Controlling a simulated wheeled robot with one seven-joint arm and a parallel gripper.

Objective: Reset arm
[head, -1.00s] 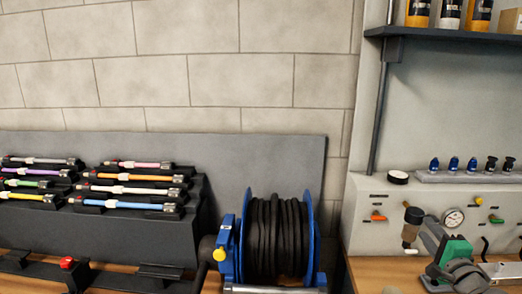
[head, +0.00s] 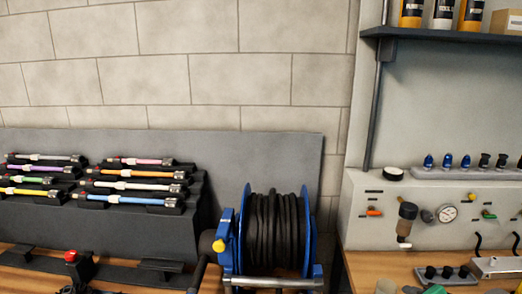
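A grey rounded piece at the bottom right edge may be part of my arm. The task names no other object.
Several duct brushes with coloured handles lie on a black stepped rack (head: 200,212) at left. A blue hose reel (head: 228,245) stands mid-bench. A red button (head: 71,256) is at lower left. A grey panel (head: 375,240) with a gauge (head: 446,212) is right, below a shelf (head: 440,34).

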